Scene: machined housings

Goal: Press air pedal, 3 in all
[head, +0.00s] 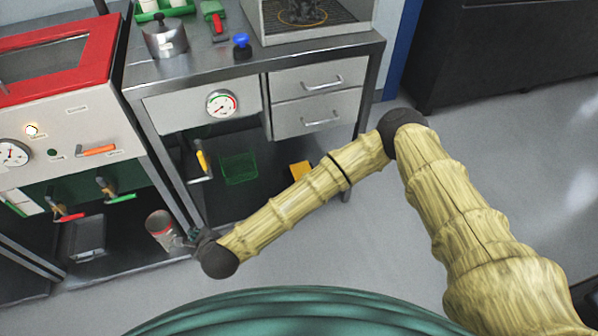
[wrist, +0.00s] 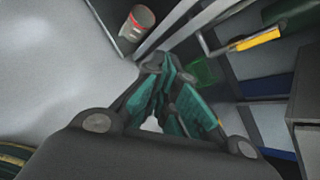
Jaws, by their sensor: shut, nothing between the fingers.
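I cannot make out a clear air pedal in either view. A grey box-like thing (head: 88,238) lies low under the left machine, and a small yellow thing (head: 300,170) shows low under the bench, partly behind my arm; I cannot tell whether either is the pedal. My gripper (head: 190,238) is low in front of the bench, beside a grey can with a red band (head: 160,226). In the wrist view my gripper (wrist: 172,75) has its teal-padded fingers shut and empty, with the can (wrist: 138,22) beyond them.
A steel bench (head: 250,60) with drawers and a gauge (head: 222,103) stands ahead. The red-topped machine (head: 75,110) has several levers. Grey floor (head: 370,240) is free at right.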

